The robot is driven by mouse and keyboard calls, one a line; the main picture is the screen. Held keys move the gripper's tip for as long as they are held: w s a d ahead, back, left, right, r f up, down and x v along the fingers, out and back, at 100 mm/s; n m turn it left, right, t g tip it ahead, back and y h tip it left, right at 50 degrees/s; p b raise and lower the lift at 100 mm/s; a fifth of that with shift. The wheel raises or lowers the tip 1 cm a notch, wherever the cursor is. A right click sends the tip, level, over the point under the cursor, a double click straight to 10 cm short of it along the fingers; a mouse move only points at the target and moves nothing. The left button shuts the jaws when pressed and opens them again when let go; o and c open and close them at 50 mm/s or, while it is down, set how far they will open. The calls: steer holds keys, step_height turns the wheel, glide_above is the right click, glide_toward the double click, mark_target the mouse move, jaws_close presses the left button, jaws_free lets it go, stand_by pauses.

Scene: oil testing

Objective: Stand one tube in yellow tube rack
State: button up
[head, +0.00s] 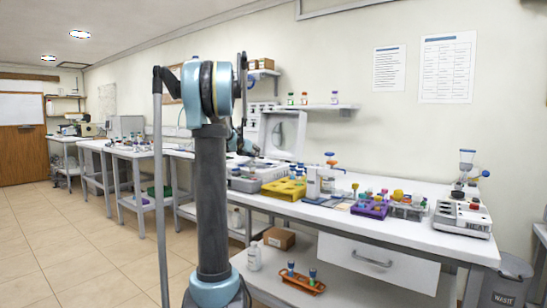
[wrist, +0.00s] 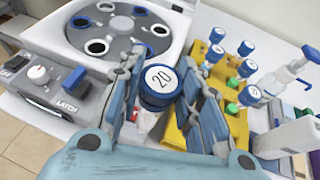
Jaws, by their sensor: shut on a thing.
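My gripper (wrist: 160,88) is shut on a tube (wrist: 160,82) with a blue cap marked "20", seen from above in the wrist view. The fingers stand on both sides of the tube, and its lower part is mostly hidden. The yellow tube rack (wrist: 176,139) is just right of the gripper, partly behind the right finger. The rack also shows on the bench in the head view (head: 284,189).
A centrifuge with a round rotor (wrist: 105,40) and a control panel with a "LATCH" switch (wrist: 45,82) are left of the gripper. A white pump bottle (wrist: 275,80) stands right of the rack. A purple rack (head: 370,208) is farther right on the bench.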

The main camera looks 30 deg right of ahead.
steer(key=s+d+f+g, duration=0.1)
steer(key=s+d+f, duration=0.1)
steer(key=s+d, duration=0.1)
steer(key=s+d+f+m+h, duration=0.1)
steer(key=s+d+f, duration=0.1)
steer(key=d, duration=0.4)
steer(key=shift+s+f+m+g, duration=0.15)
steer(key=shift+s+m+g, duration=0.2)
steer(key=shift+s, duration=0.35)
steer(key=shift+s+f, duration=0.1)
steer(key=shift+f, duration=2.55)
stand_by(1.6)
stand_by(0.5)
steer(key=o, duration=1.1)
steer(key=v, duration=1.2)
steer(key=shift+a+f, duration=0.1)
steer(key=shift+f, duration=0.05)
